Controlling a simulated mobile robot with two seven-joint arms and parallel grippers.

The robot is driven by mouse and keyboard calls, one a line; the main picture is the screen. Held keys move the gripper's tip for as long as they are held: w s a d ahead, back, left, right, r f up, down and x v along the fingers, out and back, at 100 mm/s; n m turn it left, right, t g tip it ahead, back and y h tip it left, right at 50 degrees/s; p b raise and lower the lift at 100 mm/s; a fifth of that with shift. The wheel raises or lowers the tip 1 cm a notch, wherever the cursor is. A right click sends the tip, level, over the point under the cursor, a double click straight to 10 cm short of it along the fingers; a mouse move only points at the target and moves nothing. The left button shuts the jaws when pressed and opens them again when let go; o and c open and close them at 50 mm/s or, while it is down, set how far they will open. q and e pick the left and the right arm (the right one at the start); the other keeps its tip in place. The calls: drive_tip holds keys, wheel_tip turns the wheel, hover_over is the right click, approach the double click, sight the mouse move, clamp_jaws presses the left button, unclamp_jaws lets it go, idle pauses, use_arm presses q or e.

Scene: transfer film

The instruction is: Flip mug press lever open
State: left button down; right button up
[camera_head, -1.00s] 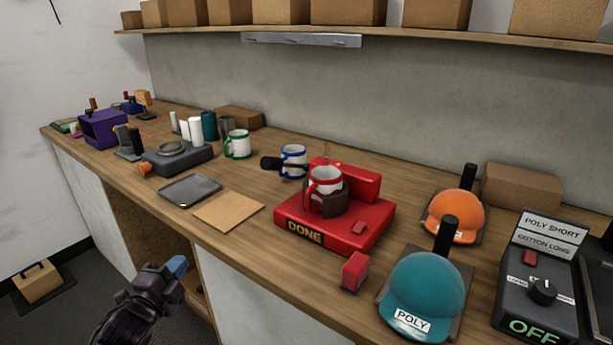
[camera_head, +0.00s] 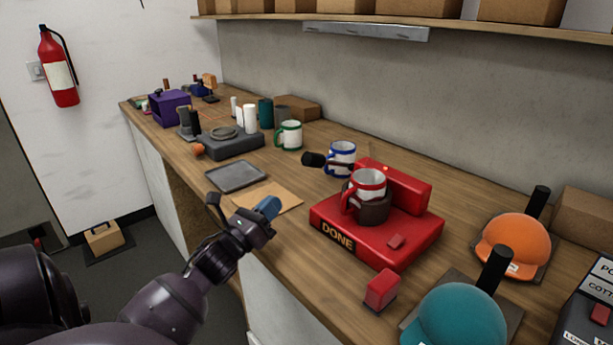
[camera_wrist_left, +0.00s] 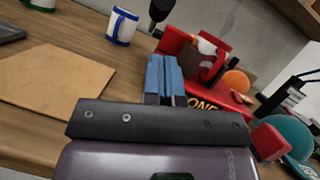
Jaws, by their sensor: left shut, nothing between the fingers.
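The red mug press (camera_head: 375,235) with a "DONE" label stands on the bench. A red-and-white mug (camera_head: 368,186) sits in its dark cuff (camera_head: 374,211). A black-knobbed lever (camera_head: 314,159) sticks out to the left of the press, near the blue-trimmed mug; the knob also shows in the left wrist view (camera_wrist_left: 161,10). A separate red block (camera_head: 381,289) lies at the front of the press. My left gripper (camera_head: 268,208), with blue fingertips, is shut and empty near the bench's front edge, left of the press. In the left wrist view its fingers (camera_wrist_left: 166,78) point toward the press. My right gripper is not in view.
A tan sheet (camera_head: 275,197) and a grey tray (camera_head: 236,177) lie left of the press. Teal (camera_head: 455,318) and orange (camera_head: 513,243) caps stand right. Bench space between sheet and press is clear.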

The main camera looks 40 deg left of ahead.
use_arm(q)
drive_tip(key=shift+m, duration=0.6)
drive_tip(key=x, duration=1)
drive_tip(key=shift+d, duration=0.1)
drive_tip(key=shift+r, duration=0.1)
